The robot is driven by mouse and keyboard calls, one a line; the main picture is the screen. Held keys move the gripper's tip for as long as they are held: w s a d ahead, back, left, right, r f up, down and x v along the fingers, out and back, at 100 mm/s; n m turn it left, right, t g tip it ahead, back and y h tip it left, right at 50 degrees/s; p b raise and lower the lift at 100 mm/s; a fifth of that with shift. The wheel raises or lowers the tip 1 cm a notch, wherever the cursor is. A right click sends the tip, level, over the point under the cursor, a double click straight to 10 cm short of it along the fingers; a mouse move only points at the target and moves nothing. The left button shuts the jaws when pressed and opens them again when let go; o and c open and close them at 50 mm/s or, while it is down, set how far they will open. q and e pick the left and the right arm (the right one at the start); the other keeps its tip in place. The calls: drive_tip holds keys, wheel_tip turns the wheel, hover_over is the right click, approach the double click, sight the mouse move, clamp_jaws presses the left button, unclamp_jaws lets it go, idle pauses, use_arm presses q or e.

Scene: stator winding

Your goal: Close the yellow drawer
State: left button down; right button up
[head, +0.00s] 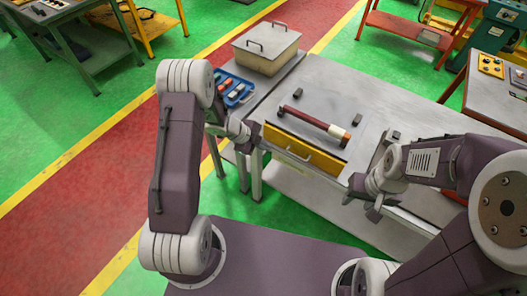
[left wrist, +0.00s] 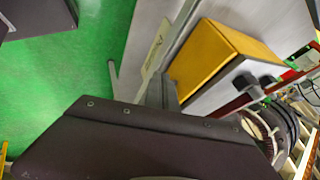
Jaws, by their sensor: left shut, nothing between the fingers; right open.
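In the left wrist view, a dark part of my own arm covers the lower middle. My right gripper (head: 362,194) is open and empty, in front of the bench, right of the drawer.
A dark red and white rod-like part (head: 314,124) lies on the bench above the drawer, among small dark blocks. A lidded beige box (head: 267,50) and a blue tray (head: 233,88) of small parts stand at the back left.

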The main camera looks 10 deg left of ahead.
use_arm(q)
drive_tip(key=v, duration=0.6)
drive_tip(key=w+d+r+n+t+y+b, duration=0.1)
drive_tip(key=w+d+r+n+t, duration=0.1)
drive_tip(key=r, duration=0.3)
drive_tip(key=w+d+r+n+t+y+b, duration=0.1)
drive_tip(key=w+d+r+n+t, duration=0.15)
drive_tip(key=r, duration=0.35)
drive_tip(key=s+a+f+n+g+y, duration=0.2)
drive_tip(key=s+a+f+n+g, duration=0.1)
drive_tip(key=s+n, duration=0.5)
drive_tip(key=s+a+f+n+g+y, duration=0.2)
drive_tip(key=s+n, duration=0.6)
drive_tip(key=s, duration=0.5)
drive_tip(key=shift+a+f+n+g+b, duration=0.35)
drive_tip(key=shift+a+f+g, duration=0.15)
drive_tip(key=shift+f+g, duration=0.55)
use_arm(e)
drive_tip(key=f, duration=0.1)
drive_tip(key=w+f, duration=0.1)
drive_tip(key=d+f, duration=0.1)
drive_tip(key=shift+w, duration=0.3)
